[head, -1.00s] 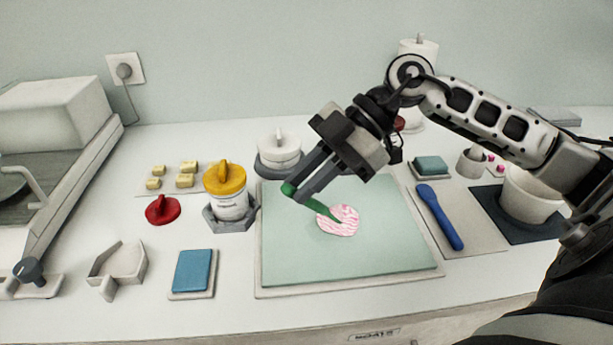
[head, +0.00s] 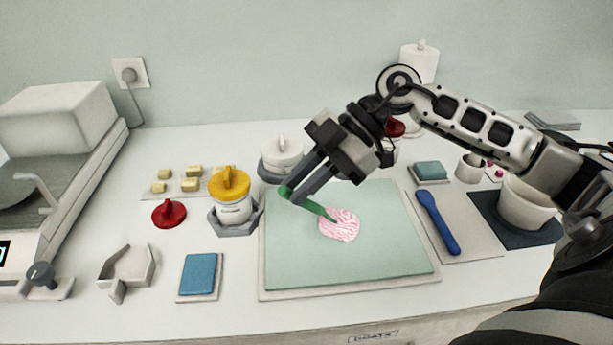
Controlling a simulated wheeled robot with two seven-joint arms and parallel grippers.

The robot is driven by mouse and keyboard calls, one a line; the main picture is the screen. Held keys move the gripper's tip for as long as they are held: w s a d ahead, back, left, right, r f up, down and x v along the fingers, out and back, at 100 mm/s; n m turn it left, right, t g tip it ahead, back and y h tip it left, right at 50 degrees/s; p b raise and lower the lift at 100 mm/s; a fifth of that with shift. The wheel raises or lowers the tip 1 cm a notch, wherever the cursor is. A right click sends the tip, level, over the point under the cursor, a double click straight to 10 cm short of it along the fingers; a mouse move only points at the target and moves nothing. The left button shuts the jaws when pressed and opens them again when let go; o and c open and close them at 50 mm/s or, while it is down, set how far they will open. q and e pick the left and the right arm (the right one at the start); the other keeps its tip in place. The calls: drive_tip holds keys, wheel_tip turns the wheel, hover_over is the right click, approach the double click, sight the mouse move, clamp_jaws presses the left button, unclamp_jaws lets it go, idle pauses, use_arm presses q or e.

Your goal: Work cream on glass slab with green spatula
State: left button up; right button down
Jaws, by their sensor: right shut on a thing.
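The pale green glass slab (head: 380,260) lies on a light base in the middle of the counter. A round patch of pink and white streaked cream (head: 341,228) sits near the slab's centre. My right gripper (head: 298,190) is shut on the green spatula (head: 318,209) and holds it tilted above the slab. The spatula's tip reaches the upper left edge of the cream. The gripper hides part of the spatula's handle. My left gripper is not in view.
A blue spatula (head: 438,222) lies on a light mat at right, beside a white bowl (head: 524,204) on a dark mat. A yellow-lidded jar (head: 232,204), red knob (head: 168,213) and blue pad (head: 199,274) stand left of the slab. The slab's front half is clear.

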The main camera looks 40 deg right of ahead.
drive_tip(key=shift+w, duration=0.25)
drive_tip(key=shift+s+f, duration=0.2)
drive_tip(key=shift+s, duration=0.15)
drive_tip(key=s+b, duration=0.1)
drive_tip(key=s, duration=0.1)
drive_tip(key=s+b, duration=0.1)
drive_tip(key=b, duration=0.1)
drive_tip(key=shift+s+r, duration=0.2)
drive_tip(key=shift+s, duration=0.15)
wheel_tip(320, 180, up, 6)
drive_tip(key=p, duration=0.5)
